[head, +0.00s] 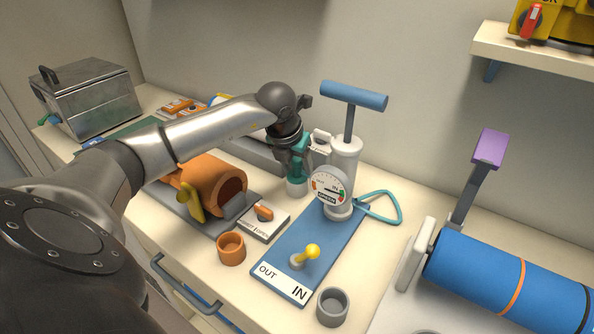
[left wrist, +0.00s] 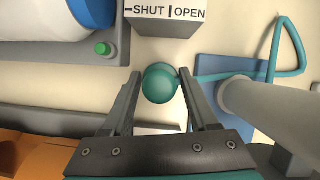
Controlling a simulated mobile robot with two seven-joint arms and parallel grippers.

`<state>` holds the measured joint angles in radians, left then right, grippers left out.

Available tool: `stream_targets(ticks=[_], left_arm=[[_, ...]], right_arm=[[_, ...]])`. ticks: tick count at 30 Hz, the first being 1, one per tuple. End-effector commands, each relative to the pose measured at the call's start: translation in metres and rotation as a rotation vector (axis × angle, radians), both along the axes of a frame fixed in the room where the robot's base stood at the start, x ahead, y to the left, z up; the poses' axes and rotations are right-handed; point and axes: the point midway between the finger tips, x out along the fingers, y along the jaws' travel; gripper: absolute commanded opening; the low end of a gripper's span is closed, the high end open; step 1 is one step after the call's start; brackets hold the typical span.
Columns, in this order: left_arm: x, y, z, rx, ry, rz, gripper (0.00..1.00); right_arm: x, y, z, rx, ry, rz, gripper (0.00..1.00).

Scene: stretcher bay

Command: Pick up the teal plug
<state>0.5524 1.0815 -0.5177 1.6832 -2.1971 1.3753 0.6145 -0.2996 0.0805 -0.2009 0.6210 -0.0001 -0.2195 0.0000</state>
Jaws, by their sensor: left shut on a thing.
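The teal plug (head: 297,168) stands upright at the back of the counter, left of the gauge. Its round teal top (left wrist: 160,83) shows between the fingers in the left wrist view. My left gripper (head: 293,146) reaches down from above and is shut on the plug. A pale grey round piece (head: 297,187) is directly under the plug; I cannot tell whether the plug still sits in it. A teal cord (left wrist: 215,75) runs from the plug toward a teal triangular loop (head: 385,207). My right gripper is not in view.
A white pump with a blue handle (head: 353,95) and a dial gauge (head: 330,188) stand close by.

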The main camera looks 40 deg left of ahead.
Motion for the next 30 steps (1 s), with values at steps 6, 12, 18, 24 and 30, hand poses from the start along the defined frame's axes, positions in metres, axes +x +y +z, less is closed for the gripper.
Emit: stream_targets(ticks=[6, 12, 18, 24, 30], left_arm=[[0.0, 0.0, 0.0, 0.0, -0.001, 0.0, 0.26], [0.0, 0.0, 0.0, 0.0, -0.001, 0.0, 0.04], [0.0, 0.0, 0.001, 0.0, -0.001, 0.0, 0.02], [0.001, 0.0, 0.009, 0.0, -0.003, 0.0, 0.02], [0.001, 0.001, 0.038, 0.001, -0.007, 0.001, 0.02]], right_arm=[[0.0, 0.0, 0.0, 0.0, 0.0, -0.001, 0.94], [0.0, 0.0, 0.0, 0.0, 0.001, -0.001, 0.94], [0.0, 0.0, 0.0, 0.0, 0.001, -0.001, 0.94], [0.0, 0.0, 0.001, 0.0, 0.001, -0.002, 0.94], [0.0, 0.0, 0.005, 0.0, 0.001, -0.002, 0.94]])
